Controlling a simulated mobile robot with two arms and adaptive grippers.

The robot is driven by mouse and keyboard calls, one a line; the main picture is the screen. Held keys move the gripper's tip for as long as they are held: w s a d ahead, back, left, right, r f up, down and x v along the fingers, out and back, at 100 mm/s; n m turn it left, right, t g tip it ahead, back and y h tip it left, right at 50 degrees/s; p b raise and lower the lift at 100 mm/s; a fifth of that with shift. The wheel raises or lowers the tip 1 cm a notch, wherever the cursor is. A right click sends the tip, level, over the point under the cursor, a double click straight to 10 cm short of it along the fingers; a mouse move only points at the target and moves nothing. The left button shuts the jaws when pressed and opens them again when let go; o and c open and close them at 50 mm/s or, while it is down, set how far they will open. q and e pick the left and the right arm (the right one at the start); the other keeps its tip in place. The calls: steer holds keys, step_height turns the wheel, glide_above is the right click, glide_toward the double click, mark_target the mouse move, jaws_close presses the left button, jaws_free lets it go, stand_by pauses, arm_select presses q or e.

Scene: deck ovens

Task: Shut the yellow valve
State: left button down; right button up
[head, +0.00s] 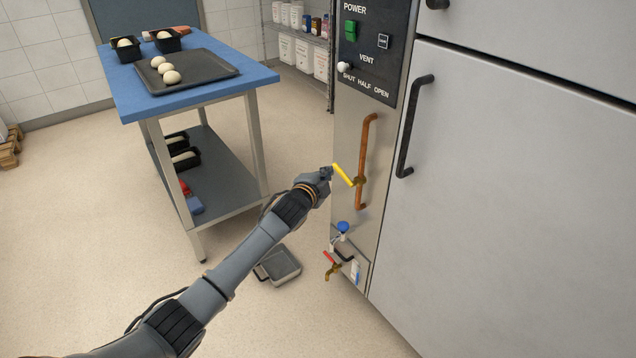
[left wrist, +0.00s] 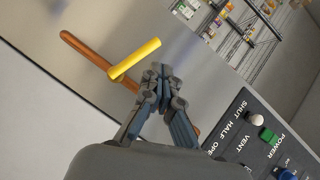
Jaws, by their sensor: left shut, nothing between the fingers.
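The yellow valve handle (head: 344,175) sits on a vertical copper pipe (head: 366,145) on the oven's front panel. In the head view the lever slants up and to the left from the pipe, not in line with it. My left gripper (head: 328,174) is shut and empty, close to the lever's free end; I cannot tell whether it touches. In the left wrist view the yellow lever (left wrist: 136,58) lies just beyond the closed fingertips (left wrist: 158,72), crossing the copper pipe (left wrist: 85,50) at an angle. My right gripper is out of view.
A control panel (head: 376,50) is above the pipe. Below are a blue knob (head: 343,227) and a red-handled tap (head: 330,258). The oven door handle (head: 411,125) is to the right.

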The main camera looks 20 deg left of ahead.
arm_select(q)
steer(key=v, duration=0.6)
steer(key=shift+s, duration=0.15)
